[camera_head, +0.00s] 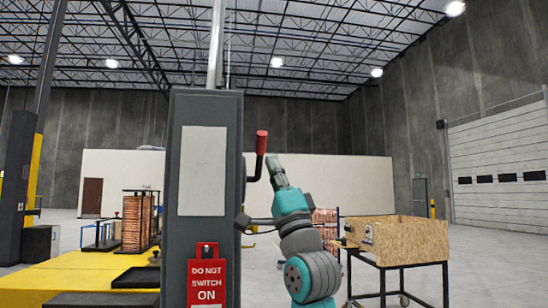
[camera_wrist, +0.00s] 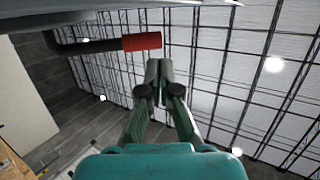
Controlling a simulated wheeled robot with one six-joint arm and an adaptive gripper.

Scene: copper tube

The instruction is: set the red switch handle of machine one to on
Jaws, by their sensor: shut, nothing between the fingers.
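The red switch handle (camera_head: 262,142) sticks up at the right side of a tall grey cabinet (camera_head: 180,200), on a dark bent lever. In the wrist view the red grip (camera_wrist: 142,41) lies across the top, at the end of its dark lever arm. My gripper (camera_head: 270,160) is shut and empty, just right of the handle and slightly lower in the head view. In the wrist view its fingertips (camera_wrist: 158,66) sit close below the end of the red grip. I cannot tell whether they touch it.
A red "Do not switch on" tag (camera_head: 207,275) hangs on the cabinet front. A wooden crate (camera_head: 415,240) on a dark stand is at the right. Copper coils (camera_head: 138,222) and a yellow platform (camera_head: 85,275) are at the left. The floor at far right looks clear.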

